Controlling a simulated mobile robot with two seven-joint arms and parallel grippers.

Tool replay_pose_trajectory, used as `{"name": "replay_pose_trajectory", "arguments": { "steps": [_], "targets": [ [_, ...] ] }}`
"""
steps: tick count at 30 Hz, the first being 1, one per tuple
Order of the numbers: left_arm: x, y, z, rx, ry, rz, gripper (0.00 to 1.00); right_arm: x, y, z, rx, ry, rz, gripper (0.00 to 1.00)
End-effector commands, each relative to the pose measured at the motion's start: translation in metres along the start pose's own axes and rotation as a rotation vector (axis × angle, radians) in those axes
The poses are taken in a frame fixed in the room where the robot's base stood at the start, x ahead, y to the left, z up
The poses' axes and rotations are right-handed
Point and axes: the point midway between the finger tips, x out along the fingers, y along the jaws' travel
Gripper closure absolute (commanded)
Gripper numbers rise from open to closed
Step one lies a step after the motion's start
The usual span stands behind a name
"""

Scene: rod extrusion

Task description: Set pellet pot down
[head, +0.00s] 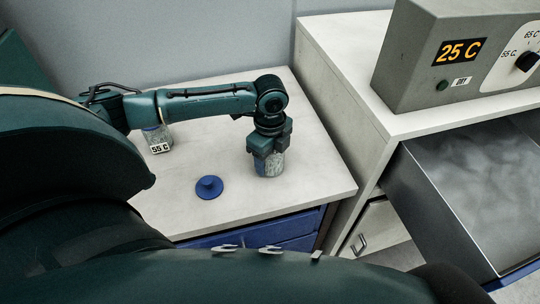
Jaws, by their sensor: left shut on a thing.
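The pellet pot (269,164) is a small clear jar with whitish and blue contents, upright at the right part of the white table. My left gripper (268,146) points straight down over it and is shut around its upper part. The pot's bottom is at or very close to the table top; I cannot tell if it touches. A blue round lid with a knob (209,187) lies on the table to the left of the pot, apart from it. My right gripper does not show.
A second jar labelled 55 C (159,142) stands behind my left arm. A grey control box reading 25 C (459,51) sits on a higher white cabinet (333,47) at right. An open metal drawer (450,225) extends below it. The table front is clear.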

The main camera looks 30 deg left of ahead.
Motion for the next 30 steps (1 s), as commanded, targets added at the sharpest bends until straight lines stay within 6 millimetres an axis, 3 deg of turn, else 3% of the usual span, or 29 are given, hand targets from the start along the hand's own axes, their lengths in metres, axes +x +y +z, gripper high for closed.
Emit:
{"name": "replay_pose_trajectory", "arguments": {
  "steps": [3, 4, 11, 20, 25, 30],
  "targets": [
    [0.002, 0.000, 0.000, 0.000, 0.001, -0.001, 0.77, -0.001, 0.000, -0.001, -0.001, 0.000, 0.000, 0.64],
    [0.003, 0.000, 0.000, 0.000, 0.000, 0.001, 0.39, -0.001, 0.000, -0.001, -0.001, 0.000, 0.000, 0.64],
    [0.002, 0.000, 0.000, 0.000, 0.000, 0.000, 0.20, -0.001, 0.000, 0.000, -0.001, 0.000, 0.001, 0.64],
    [-0.001, 0.000, 0.000, 0.000, 0.000, -0.002, 0.20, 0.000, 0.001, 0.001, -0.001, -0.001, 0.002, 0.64],
    [-0.024, -0.001, 0.000, 0.000, 0.001, -0.004, 0.20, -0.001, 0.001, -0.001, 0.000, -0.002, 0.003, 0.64],
    [-0.062, -0.001, 0.000, 0.000, 0.001, -0.005, 0.20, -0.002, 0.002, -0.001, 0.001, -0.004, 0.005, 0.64]
  ]
}}
